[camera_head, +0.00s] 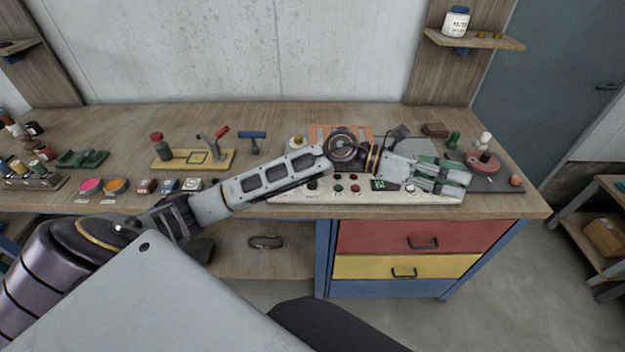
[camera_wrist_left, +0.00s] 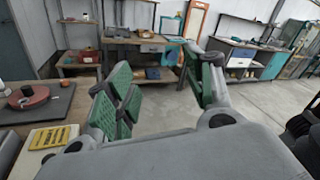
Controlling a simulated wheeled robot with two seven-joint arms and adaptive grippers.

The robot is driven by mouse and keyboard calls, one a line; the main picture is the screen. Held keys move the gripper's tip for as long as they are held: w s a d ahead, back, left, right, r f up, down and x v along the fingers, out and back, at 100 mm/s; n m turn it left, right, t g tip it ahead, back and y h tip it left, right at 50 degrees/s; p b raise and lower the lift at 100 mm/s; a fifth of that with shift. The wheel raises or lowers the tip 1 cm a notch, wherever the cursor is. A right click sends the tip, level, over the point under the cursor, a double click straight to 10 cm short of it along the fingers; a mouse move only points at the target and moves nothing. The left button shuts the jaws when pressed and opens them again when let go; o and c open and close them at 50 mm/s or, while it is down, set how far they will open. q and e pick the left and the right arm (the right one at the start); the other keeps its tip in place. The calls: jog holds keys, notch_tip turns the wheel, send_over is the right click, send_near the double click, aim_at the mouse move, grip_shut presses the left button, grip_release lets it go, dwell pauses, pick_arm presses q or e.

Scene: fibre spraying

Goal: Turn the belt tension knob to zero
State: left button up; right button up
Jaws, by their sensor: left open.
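In the left wrist view the gripper (camera_wrist_left: 158,78) is open with nothing between the fingers. My right gripper is out of view.
A red disc device (camera_head: 483,163) on a dark plate stands just right of the gripper. A yellow-based lever fixture (camera_head: 193,158) and a blue-handled tool (camera_head: 252,139) are at the back. Red (camera_head: 375,237) and yellow drawers are below the panel.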

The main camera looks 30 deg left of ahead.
pick_arm(q)
jog(key=w+a+f+m+g+y, duration=0.25)
jog(key=a+f+m+y, duration=0.35)
jog(key=a+f+y, duration=0.5)
jog(key=a+r+y, duration=0.1)
jog(key=a+y, duration=0.2)
jog(key=a, duration=0.8)
jog(key=w+a+r+g+y, duration=0.1)
jog(key=a+y, duration=0.2)
jog(key=a, duration=0.9)
jog(key=shift+a+r, duration=0.25)
jog(key=shift+r, duration=0.05)
jog(key=shift+f, duration=0.1)
